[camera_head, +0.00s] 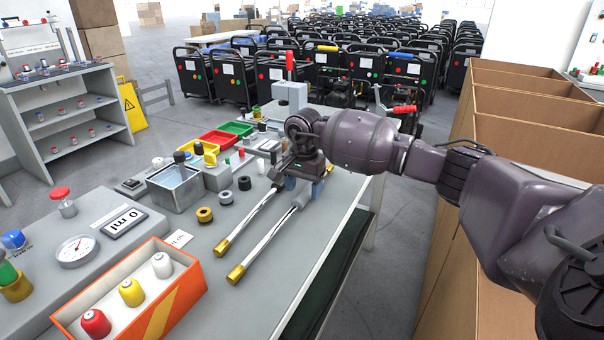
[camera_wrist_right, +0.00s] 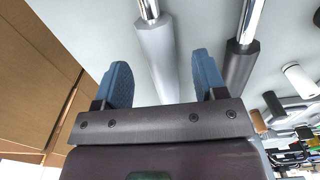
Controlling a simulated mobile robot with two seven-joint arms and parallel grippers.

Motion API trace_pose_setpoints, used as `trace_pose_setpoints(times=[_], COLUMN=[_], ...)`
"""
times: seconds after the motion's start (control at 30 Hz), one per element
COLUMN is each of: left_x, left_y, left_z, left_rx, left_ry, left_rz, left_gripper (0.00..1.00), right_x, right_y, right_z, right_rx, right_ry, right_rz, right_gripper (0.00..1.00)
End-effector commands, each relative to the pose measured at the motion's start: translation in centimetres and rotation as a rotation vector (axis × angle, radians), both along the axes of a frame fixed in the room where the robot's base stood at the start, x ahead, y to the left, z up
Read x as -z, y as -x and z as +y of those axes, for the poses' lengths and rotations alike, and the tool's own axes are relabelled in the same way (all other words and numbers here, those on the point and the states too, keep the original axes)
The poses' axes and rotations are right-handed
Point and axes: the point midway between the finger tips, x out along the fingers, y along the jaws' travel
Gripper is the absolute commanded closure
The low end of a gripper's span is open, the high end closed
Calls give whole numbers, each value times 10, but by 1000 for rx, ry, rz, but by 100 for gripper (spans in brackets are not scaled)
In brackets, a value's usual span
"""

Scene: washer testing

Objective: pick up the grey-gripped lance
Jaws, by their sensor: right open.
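The grey-gripped lance (camera_head: 268,238) lies on the grey table, its brass tip toward the front left. Its grey grip (camera_wrist_right: 157,50) shows in the right wrist view between the two blue fingers of my right gripper (camera_wrist_right: 160,72), which is open. In the head view my right gripper (camera_head: 306,181) is over the grip end of this lance and partly hides it. A second lance (camera_head: 247,222) with a dark grip (camera_wrist_right: 240,66) lies beside it, to the left in the head view and outside the fingers. I cannot tell whether the fingers touch the grey grip. My left gripper is not in view.
An orange box (camera_head: 190,290) with coloured spools stands at the front left. A metal tank (camera_head: 174,188), black and brass rings and coloured trays (camera_head: 220,140) stand left of the lances. Cardboard boxes (camera_head: 530,105) stand beyond the table's right edge. Bare tabletop lies right of the lances.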

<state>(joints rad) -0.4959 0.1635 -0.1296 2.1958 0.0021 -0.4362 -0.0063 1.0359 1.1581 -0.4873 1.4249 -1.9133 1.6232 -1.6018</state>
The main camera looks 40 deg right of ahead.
Motion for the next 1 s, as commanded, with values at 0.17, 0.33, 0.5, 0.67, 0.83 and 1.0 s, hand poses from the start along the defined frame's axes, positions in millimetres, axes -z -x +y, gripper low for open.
trace_pose_setpoints(times=[0.17, 0.33, 0.5, 0.67, 0.83, 1.0], left_x=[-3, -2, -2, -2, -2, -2], left_y=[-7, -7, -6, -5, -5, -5], left_z=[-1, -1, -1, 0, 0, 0], left_rx=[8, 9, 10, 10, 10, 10], left_ry=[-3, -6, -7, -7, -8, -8], left_rz=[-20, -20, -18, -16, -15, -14], left_gripper=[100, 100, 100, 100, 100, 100], right_x=[20, 25, 25, 25, 25, 25], right_y=[0, 0, 0, 0, 0, 0], right_z=[0, 0, 0, 0, 0, 0], right_rx=[0, 0, 0, 0, 0, 0], right_ry=[-2, 0, 0, 0, 0, 0], right_rz=[3, -1, -1, -1, -1, -1], right_gripper=[35, 35, 35, 41, 67, 93])
